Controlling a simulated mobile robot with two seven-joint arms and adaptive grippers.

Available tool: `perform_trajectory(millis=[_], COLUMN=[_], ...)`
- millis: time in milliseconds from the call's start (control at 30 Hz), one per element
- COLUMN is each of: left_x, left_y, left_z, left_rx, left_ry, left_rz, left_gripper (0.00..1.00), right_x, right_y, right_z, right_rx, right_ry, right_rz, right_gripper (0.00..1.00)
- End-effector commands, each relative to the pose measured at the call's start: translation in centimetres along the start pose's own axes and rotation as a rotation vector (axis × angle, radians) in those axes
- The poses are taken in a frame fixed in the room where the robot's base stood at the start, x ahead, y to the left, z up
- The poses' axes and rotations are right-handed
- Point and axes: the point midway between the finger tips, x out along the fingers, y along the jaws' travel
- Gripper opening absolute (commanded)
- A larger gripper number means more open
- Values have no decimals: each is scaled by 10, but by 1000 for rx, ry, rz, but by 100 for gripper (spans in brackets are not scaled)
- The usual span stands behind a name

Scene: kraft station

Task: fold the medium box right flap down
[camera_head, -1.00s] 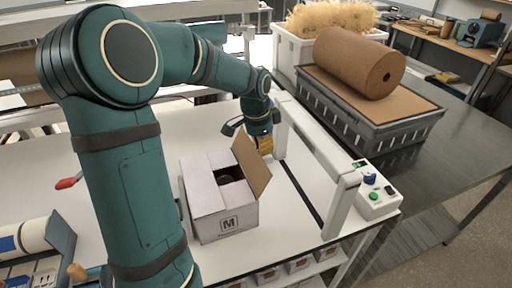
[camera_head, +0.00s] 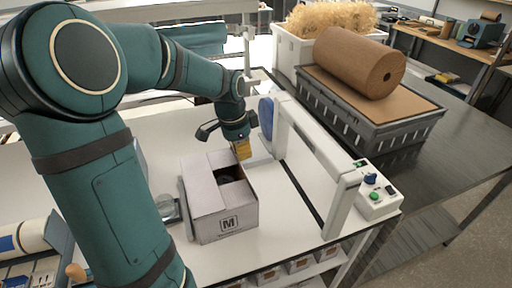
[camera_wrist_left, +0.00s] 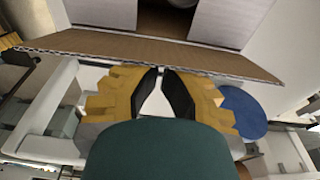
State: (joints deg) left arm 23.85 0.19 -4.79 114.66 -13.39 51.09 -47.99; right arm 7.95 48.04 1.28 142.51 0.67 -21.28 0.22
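The medium box (camera_head: 203,203), white with an M on its front, stands on the white table with its top partly open and a dark inside. In the left wrist view, a brown cardboard flap (camera_wrist_left: 140,48) with a corrugated edge runs across, just beyond my fingers. Its angle is hard to tell in the head view. My left gripper (camera_head: 243,152) is at the box's back right corner. In the left wrist view its yellow-and-black fingers (camera_wrist_left: 161,75) are nearly together at the tips, with nothing seen between them. My right gripper is not in view.
A white sealer frame (camera_head: 318,150) with a control box (camera_head: 378,199) stands right of the box. Behind it are a grey crate (camera_head: 405,130) and a brown paper roll (camera_head: 358,63). A blue disc (camera_head: 266,122) is beside the gripper. Table left of the box is partly hidden by my arm.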

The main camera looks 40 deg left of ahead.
Motion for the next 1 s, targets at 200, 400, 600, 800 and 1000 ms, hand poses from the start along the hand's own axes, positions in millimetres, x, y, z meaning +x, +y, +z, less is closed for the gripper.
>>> perform_trajectory(millis=[200,400,600,800,1000], left_x=[-1,-1,1,4,7], left_y=[0,0,0,0,0], left_z=[6,6,12,28,42], left_rx=[1,1,0,-1,-1], left_ry=[1,0,1,0,0], left_rz=[0,0,-1,-1,-1], left_gripper=[0,0,0,0,0], right_x=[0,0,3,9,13], right_y=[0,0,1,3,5], right_z=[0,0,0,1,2], right_rx=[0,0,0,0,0], right_ry=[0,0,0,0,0], right_rz=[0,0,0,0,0], right_gripper=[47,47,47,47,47])
